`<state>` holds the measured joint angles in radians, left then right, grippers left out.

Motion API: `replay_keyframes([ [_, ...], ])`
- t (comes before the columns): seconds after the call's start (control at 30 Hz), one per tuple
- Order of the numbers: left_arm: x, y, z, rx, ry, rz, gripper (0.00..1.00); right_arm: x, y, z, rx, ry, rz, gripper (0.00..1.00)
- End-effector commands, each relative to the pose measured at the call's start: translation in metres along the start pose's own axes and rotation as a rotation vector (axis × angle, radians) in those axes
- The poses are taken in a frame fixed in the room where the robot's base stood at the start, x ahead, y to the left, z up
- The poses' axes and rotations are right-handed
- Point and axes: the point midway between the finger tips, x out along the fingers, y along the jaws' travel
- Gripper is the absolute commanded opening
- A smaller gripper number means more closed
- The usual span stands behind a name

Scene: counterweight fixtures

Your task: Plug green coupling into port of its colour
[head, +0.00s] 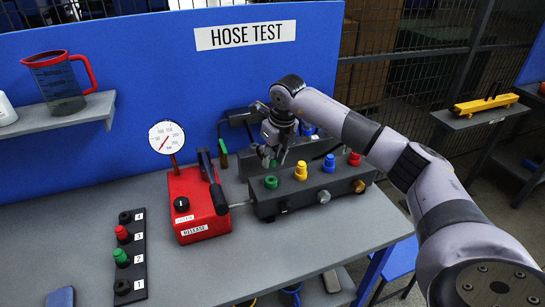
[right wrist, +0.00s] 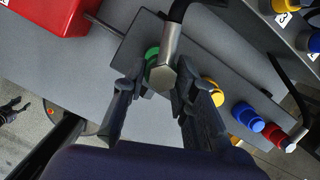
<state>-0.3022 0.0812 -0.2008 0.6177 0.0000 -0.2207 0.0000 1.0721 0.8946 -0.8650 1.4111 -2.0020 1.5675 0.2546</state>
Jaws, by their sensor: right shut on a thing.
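My right gripper (head: 275,143) is just above the left end of the dark manifold. In the right wrist view my right gripper (right wrist: 156,88) is shut on a metallic hex-ended coupling (right wrist: 163,75) with a black hose curving away at the top. No colour shows clearly on the coupling itself. The green port (head: 271,182) is directly below the gripper. In the right wrist view the green port (right wrist: 152,53) shows as a green rim partly hidden behind the coupling. I cannot tell whether the two touch. My left gripper is not clearly seen.
The manifold (head: 325,183) also bears yellow (head: 300,171), blue (head: 329,163) and red (head: 354,159) ports. A red pump box (head: 195,205) with a gauge (head: 166,137) and black lever stands left. A numbered strip (head: 130,255) lies on the bench (head: 70,220). A blue panel stands behind.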

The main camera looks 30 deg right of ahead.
Motion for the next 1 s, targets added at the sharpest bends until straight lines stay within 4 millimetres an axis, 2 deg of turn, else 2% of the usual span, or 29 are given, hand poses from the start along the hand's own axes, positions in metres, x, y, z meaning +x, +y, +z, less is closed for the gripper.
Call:
replay_keyframes([
  [0.73,0.019,0.0,-0.003,-0.002,0.007,-0.001,0.4,0.027,0.001,-0.007,0.0,0.0,0.0,0.0],
  [1.0,0.019,0.001,-0.003,-0.002,0.007,0.0,0.4,0.028,0.001,-0.007,0.0,0.0,0.0,0.0],
])
